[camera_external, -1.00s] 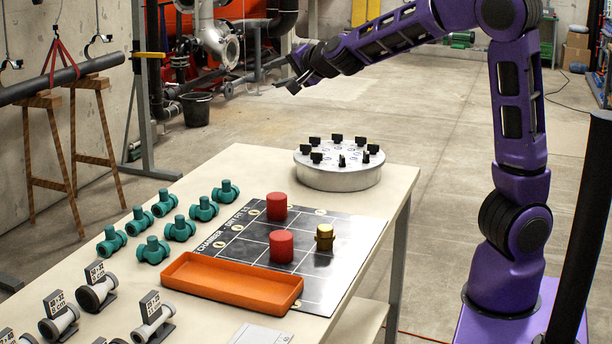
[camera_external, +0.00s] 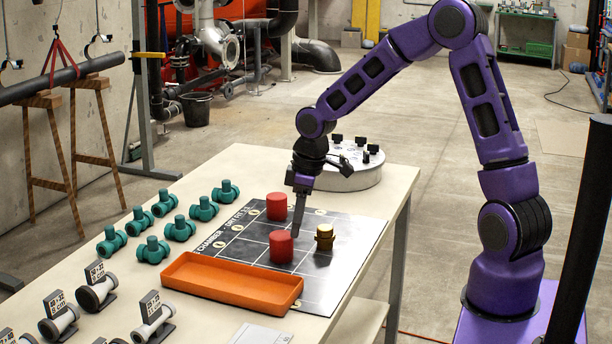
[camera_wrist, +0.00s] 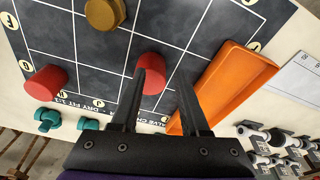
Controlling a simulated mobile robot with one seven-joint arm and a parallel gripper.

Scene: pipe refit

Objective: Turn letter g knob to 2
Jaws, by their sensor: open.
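The round silver knob panel (camera_external: 358,180) stands at the far right of the table, with several black knobs (camera_external: 373,149) on its top. My arm and gripper hide its left part, and I cannot read its letters or numbers. My gripper (camera_external: 298,232) points down over the grid board, in front of the panel and close to a red cylinder (camera_external: 281,246). In the wrist view my gripper (camera_wrist: 163,82) is open, its fingers apart, with the red cylinder (camera_wrist: 152,72) beyond and partly behind the left finger. The knob panel is not in the wrist view.
The dark grid board (camera_external: 345,262) holds another red cylinder (camera_external: 277,206) and a brass fitting (camera_external: 324,237). An orange tray (camera_external: 232,284) lies along its near edge. Several teal valves (camera_external: 152,250) and grey pipe pieces (camera_external: 97,290) stand on the left.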

